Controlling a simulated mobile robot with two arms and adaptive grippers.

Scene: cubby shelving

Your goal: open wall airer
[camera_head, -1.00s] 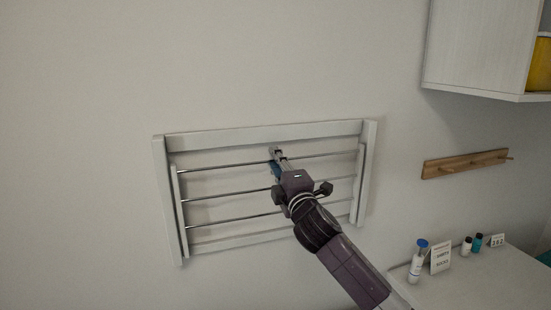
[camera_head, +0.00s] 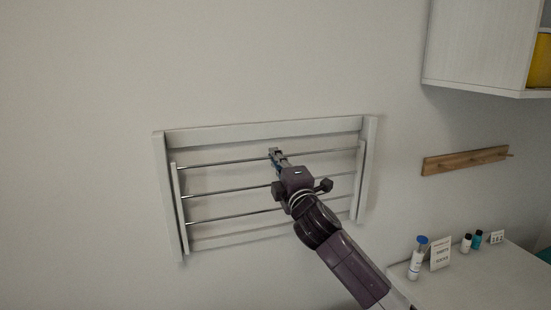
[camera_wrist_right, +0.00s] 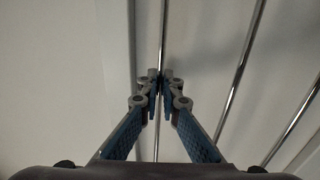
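The wall airer is a white outer frame (camera_head: 250,137) fixed to the wall, with a slatted inner rack (camera_head: 179,210) of metal rods inside it. The inner rack is nearly upright, its top leaning slightly out from the wall. My right gripper (camera_head: 273,152) reaches up from the lower right to the rack's top rod (camera_head: 225,162). In the right wrist view the fingertips (camera_wrist_right: 161,78) are closed around this rod (camera_wrist_right: 163,35), one on each side. My arm hides part of the lower rods. My left gripper is not in view.
A wooden peg rail (camera_head: 465,161) is on the wall to the right, below a white cabinet (camera_head: 475,45). A white surface (camera_head: 465,285) at the lower right holds a blue-capped bottle (camera_head: 417,260), a card (camera_head: 440,254) and small bottles. The wall left of the airer is bare.

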